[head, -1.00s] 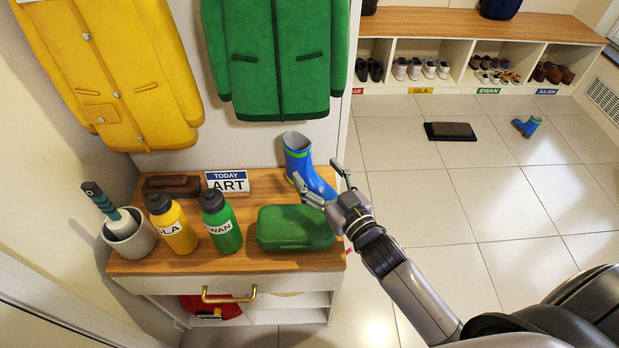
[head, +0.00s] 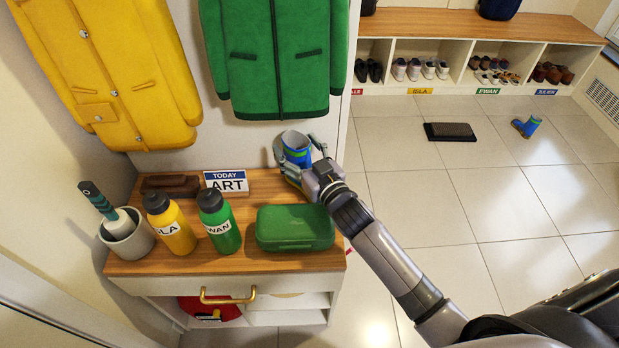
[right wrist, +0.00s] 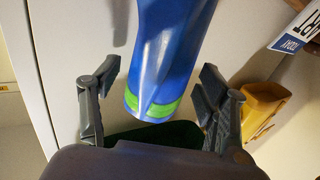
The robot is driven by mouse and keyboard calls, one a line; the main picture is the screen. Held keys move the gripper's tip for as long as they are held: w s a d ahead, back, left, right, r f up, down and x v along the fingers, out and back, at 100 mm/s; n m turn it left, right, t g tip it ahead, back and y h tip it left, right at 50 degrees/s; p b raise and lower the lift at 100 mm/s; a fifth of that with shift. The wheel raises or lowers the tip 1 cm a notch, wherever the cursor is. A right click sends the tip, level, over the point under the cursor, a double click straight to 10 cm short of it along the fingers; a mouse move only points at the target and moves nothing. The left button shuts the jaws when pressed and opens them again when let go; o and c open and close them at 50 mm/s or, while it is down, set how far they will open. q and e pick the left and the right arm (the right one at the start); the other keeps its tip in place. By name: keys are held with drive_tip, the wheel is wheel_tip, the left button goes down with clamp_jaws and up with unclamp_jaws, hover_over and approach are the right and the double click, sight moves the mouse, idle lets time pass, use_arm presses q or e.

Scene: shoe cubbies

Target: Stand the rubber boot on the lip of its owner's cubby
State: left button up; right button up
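A blue rubber boot with a green band (head: 296,140) stands on the small wooden-topped cabinet, right of the ART sign. My right gripper (head: 298,156) reaches around it. In the right wrist view the boot (right wrist: 165,45) is between the two fingers (right wrist: 160,75), with a gap on each side, so the gripper is open. A similar boot (head: 527,126) is on the tiled floor at the right. The low cubby bench (head: 470,22) at the back has name labels on its lip: red, partly hidden; yellow ISLA (head: 419,91); green EWAN (head: 487,91); blue JULIEN (head: 546,92). My left gripper is out of view.
A green case (head: 295,228), green EWAN bottle (head: 219,222), yellow ISLA bottle (head: 170,223) and grey pot (head: 127,234) crowd the cabinet top. Yellow and green coats hang above. A dark mat (head: 450,132) lies on otherwise mostly clear floor. Shoes fill the cubbies.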

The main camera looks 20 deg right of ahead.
clamp_jaws()
idle(0.8)
